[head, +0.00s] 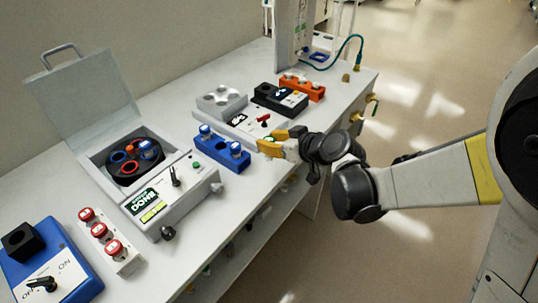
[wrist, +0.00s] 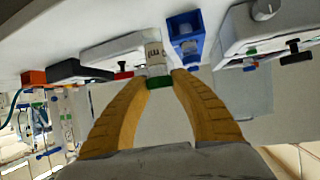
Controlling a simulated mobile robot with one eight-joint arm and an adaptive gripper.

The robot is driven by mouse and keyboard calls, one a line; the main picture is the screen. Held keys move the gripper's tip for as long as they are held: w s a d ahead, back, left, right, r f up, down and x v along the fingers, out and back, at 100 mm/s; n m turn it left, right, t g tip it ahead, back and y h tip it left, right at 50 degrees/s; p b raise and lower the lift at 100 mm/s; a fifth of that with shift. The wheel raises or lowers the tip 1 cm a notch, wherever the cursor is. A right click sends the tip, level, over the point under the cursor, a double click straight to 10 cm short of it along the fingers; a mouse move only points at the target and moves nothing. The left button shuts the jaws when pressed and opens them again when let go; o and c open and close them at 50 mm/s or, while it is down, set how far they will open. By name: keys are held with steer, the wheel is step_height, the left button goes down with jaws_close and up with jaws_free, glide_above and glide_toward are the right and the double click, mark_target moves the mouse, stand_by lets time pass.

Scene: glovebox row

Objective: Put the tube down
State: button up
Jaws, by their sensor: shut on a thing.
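The tube (wrist: 154,60) is a small white tube with dark lettering and a green end, seen in the wrist view between the tips of my yellow fingers. My gripper (wrist: 159,82) is shut on it. In the head view my gripper (head: 272,146) is at the bench's front side, just right of the blue rack (head: 222,154); its fingers mostly hide the tube there.
An open-lidded centrifuge (head: 150,205) with coloured slots stands left of the blue rack. A white rack with red-capped tubes (head: 110,240) and a blue switch box (head: 75,262) are nearer. A grey block (head: 221,101), black device (head: 280,100) and orange rack (head: 304,87) stand behind.

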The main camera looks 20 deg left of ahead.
steer(key=shift+f+b, duration=1)
steer(key=shift+f, duration=1)
steer(key=shift+f, duration=0.1)
steer(key=o, duration=0.9)
steer(key=shift+o, duration=0.2)
steer(key=shift+r, duration=0.25)
steer(key=p+v, duration=0.3)
steer(key=v, duration=0.9)
steer(key=shift+p, duration=0.35)
